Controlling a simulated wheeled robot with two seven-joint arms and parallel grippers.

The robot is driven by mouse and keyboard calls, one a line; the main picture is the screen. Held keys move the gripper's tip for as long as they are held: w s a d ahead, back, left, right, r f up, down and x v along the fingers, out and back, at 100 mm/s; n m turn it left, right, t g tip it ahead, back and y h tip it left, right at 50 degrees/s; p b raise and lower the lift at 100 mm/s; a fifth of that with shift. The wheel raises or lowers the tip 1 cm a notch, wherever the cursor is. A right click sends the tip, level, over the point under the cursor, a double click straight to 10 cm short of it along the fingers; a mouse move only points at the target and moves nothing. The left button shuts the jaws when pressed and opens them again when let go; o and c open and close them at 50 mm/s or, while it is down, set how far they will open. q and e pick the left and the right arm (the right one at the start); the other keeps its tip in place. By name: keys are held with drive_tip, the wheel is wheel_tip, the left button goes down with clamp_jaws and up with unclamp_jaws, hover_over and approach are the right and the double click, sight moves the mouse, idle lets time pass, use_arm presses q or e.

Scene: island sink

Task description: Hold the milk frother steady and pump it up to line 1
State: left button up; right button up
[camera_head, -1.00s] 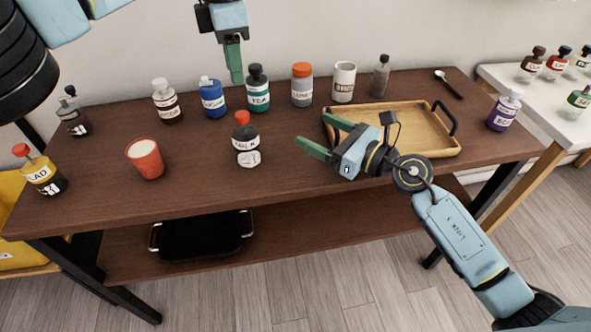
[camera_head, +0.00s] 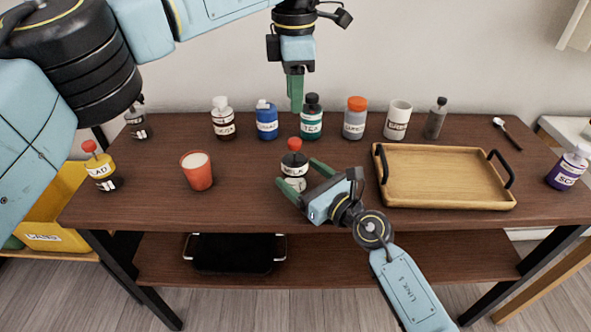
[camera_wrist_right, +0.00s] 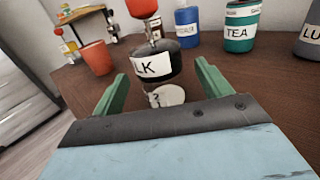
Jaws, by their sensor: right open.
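The milk frother (camera_head: 294,165) is a bottle with a red top, a black body with a white label ending in "LK", and a clear lower part. It stands upright on the brown table. In the right wrist view the frother (camera_wrist_right: 153,68) stands just ahead of and between the fingertips. My right gripper (camera_head: 298,173) is open, low over the table, with its green fingers on either side of the frother's lower part; I cannot tell whether they touch it. My left gripper (camera_head: 296,93) hangs fingers-down above and behind the frother, seen edge-on.
Several bottles stand along the back, including a tea bottle (camera_head: 312,118) and a blue bottle (camera_head: 266,122). An orange cup (camera_head: 197,172) stands left of the frother. A wooden tray (camera_head: 440,201) with black handles lies to the right. The table front is clear.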

drive_tip(key=shift+x, duration=1.4)
drive_tip(key=c, duration=1.1)
